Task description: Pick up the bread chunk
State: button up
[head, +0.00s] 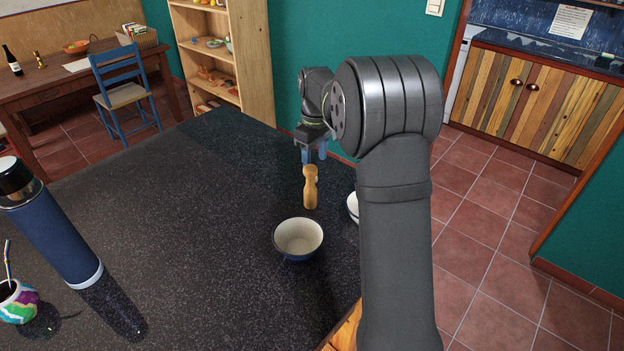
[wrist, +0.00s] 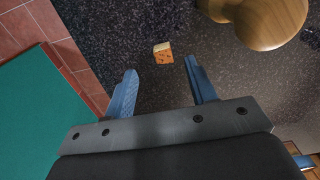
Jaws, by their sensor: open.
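A small chunk (wrist: 163,53), pale on top with an orange-brown speckled side, lies on the dark speckled counter in the wrist view. It is the only thing there that could be the bread chunk. My gripper (wrist: 161,68) is open and empty, and its two blue fingers point toward the chunk. The chunk shows in the gap just beyond the fingertips, apart from both. In the head view my gripper (head: 314,157) hangs over the far part of the counter. I cannot make out the chunk there.
A wooden turned object (head: 310,187) stands close to my gripper; it also shows at the top right of the wrist view (wrist: 270,20). A white-lined bowl (head: 298,238) is nearer, with another bowl (head: 353,206) partly hidden by my arm. A blue flask (head: 55,235) and colourful cup (head: 18,303) stand left.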

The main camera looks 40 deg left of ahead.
jog(key=shift+s+a+f, duration=0.1)
jog(key=shift+f, duration=1.5)
jog(key=shift+s+a+f, duration=0.1)
jog(key=shift+f, duration=1.45)
jog(key=shift+c, duration=0.2)
jog(key=c, duration=1)
